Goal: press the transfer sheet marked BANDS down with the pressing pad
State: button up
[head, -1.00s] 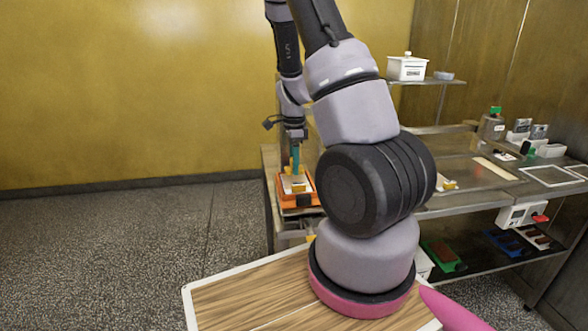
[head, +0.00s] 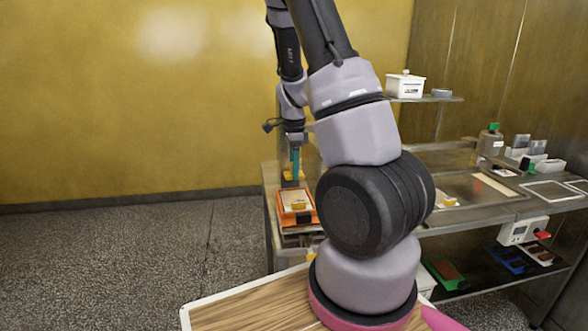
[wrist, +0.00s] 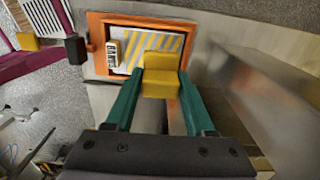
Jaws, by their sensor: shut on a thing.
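The transfer sheet marked BANDS (wrist: 137,42), with yellow and grey stripes, lies in an orange frame (wrist: 97,62) in the wrist view. Its label stands at the sheet's left side. The orange frame (head: 311,218) also shows in the head view, on the near left end of the bench. My gripper (wrist: 158,84) has teal fingers shut on the yellow pressing pad (wrist: 160,66). The pad covers part of the sheet's lower right in the wrist view. In the head view the pad (head: 292,176) appears beyond or above the frame's far end; the exact gap cannot be told.
A maroon frame (wrist: 62,18) and a yellow block (wrist: 27,41) show at the wrist view's upper left. The metal bench (head: 463,208) runs right, with several small containers at its far end. A white box (head: 405,86) stands on a shelf above.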

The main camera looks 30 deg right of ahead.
jog(key=shift+s+a+f, duration=0.1)
jog(key=shift+s+f, duration=0.25)
jog(key=shift+f, duration=0.65)
jog(key=shift+s+a+f, duration=0.1)
jog(key=shift+s+f, duration=0.3)
jog(key=shift+f, duration=0.55)
jog(key=shift+s+a+f, duration=0.1)
jog(key=shift+s+f, duration=0.25)
jog(key=shift+f, duration=0.65)
jog(key=shift+f, duration=0.55)
notch_tip(320, 180, up, 7)
dwell(0.7)
